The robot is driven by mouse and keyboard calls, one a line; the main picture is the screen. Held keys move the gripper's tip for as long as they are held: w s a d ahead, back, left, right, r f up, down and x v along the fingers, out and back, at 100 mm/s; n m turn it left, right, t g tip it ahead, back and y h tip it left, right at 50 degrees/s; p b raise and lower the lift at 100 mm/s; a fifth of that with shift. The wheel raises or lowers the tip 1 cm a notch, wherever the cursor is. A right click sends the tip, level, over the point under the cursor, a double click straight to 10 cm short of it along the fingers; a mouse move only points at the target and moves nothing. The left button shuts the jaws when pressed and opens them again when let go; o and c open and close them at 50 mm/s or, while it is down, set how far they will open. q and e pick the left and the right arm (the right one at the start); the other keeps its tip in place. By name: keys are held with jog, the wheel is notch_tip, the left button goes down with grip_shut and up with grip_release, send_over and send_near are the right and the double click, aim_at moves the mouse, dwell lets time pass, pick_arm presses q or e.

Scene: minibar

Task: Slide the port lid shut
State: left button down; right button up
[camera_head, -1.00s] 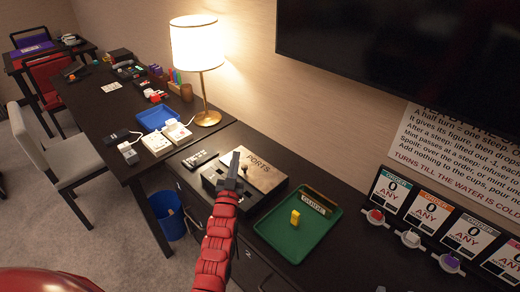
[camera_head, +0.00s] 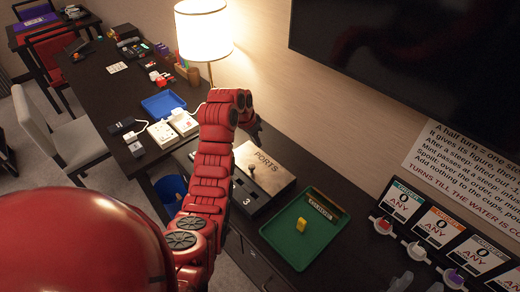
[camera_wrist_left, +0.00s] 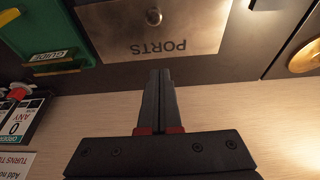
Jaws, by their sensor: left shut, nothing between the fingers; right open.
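The ports box (camera_head: 257,201) is dark and stands on the counter beside the green tray. Its tan metal lid (camera_head: 273,171), marked PORTS, lies over the back part with a small round knob (camera_head: 251,168). The dark front part is uncovered. The lid (camera_wrist_left: 203,22) and knob (camera_wrist_left: 153,17) also show in the left wrist view, with the lettering upside down. My left gripper (camera_wrist_left: 160,72) is shut and empty, with its fingertips close to the lid's edge on the wall side. In the head view my red arm hides part of the box's left side. My right gripper is not in view.
The green tray (camera_head: 283,247) holds a yellow block (camera_head: 301,226) and a GUIDE piece. The lamp (camera_head: 204,30) stands behind my left arm. The wall is close behind the box. Pale grey shapes at the lower right edge are unclear.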

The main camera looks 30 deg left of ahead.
pick_arm(q)
jog(key=p, duration=0.3)
send_over(259, 166)
jog(key=w, duration=0.2)
jog(key=f, duration=0.9)
jog(key=shift+d, duration=0.35)
jog(key=shift+s+a+p, duration=0.3)
jog(key=shift+s+p, duration=0.35)
jog(key=shift+s, duration=0.05)
jog(key=shift+s+a+r+p, duration=0.1)
jog(key=shift+s+a+p, duration=0.05)
jog(key=shift+s+p, duration=0.15)
jog(key=shift+s+a+p, duration=0.15)
jog(key=shift+s, duration=0.25)
jog(key=shift+s+a, duration=0.1)
jog(key=shift+s, duration=0.4)
jog(key=shift+f, duration=0.2)
